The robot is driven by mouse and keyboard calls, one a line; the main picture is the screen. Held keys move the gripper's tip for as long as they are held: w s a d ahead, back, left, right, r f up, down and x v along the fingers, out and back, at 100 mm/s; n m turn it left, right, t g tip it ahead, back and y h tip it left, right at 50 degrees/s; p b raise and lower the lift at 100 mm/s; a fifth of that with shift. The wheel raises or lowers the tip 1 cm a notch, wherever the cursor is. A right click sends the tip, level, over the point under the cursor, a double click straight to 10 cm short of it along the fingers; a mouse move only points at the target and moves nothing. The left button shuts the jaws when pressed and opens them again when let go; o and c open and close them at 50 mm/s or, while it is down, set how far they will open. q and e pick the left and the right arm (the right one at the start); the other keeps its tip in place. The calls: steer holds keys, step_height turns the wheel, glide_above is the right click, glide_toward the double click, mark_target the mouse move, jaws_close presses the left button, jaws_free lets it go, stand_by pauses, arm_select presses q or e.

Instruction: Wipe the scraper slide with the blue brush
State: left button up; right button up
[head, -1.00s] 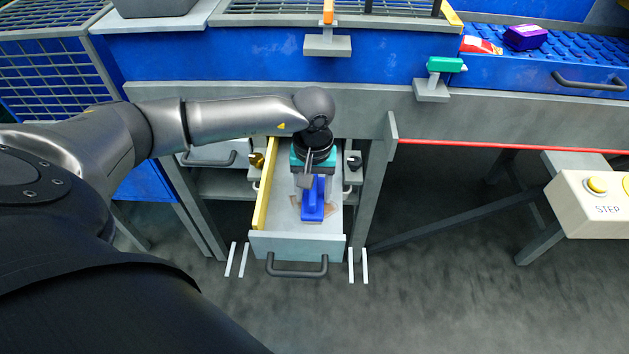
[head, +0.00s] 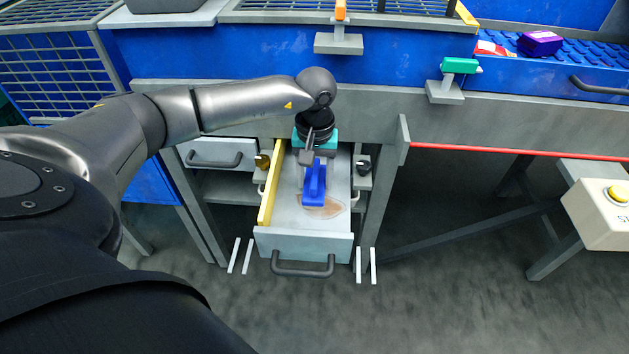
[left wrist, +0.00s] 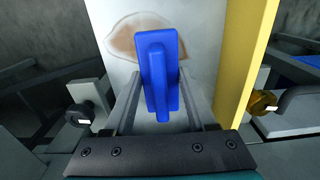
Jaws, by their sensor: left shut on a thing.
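The scraper slide (head: 291,215) is a pale drawer-like tray, pulled out towards me below the blue machine. A brown stain (head: 322,209) marks its floor; in the left wrist view the stain (left wrist: 122,38) shows on both sides of the brush. My left gripper (head: 312,163) is over the slide, shut on the blue brush (head: 314,187). The brush also shows in the left wrist view (left wrist: 158,72), between the two fingers, partly covering the stain. Its underside is hidden, so I cannot tell whether it touches the floor. My right gripper is not in view.
A yellow side wall (head: 269,185) runs along the slide's left edge, and a dark handle (head: 302,268) is on its front. A closed drawer (head: 213,154) is to the left. A grey leg (head: 376,205) stands to the right. A control box (head: 597,212) is at far right.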

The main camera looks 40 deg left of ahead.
mark_target(305, 199)
arm_select(q)
steer(key=shift+w+a+b, duration=0.4)
steer(key=shift+w, duration=0.25)
steer(key=shift+w+a+b, duration=0.35)
steer(key=shift+w, duration=0.25)
steer(key=shift+s+a+f, duration=0.1)
steer(key=shift+s+a, duration=0.4)
steer(key=shift+a, duration=0.2)
steer(key=shift+s+d+p, duration=0.3)
steer(key=shift+s+p, duration=0.15)
steer(key=shift+s, duration=0.1)
steer(key=shift+s+d+p, duration=0.3)
steer(key=shift+s+p, duration=0.15)
steer(key=shift+s, duration=0.05)
steer(key=shift+s+d+p, duration=0.5)
steer(key=shift+s, duration=0.3)
steer(key=shift+s+d+p, duration=0.45)
steer(key=shift+s, duration=0.3)
steer(key=shift+s+d, duration=0.45)
steer(key=shift+s, duration=0.2)
steer(key=shift+p, duration=0.3)
steer(key=shift+w+r+p, duration=0.1)
steer(key=shift+r+p, duration=2.05)
steer(key=shift+r, duration=1)
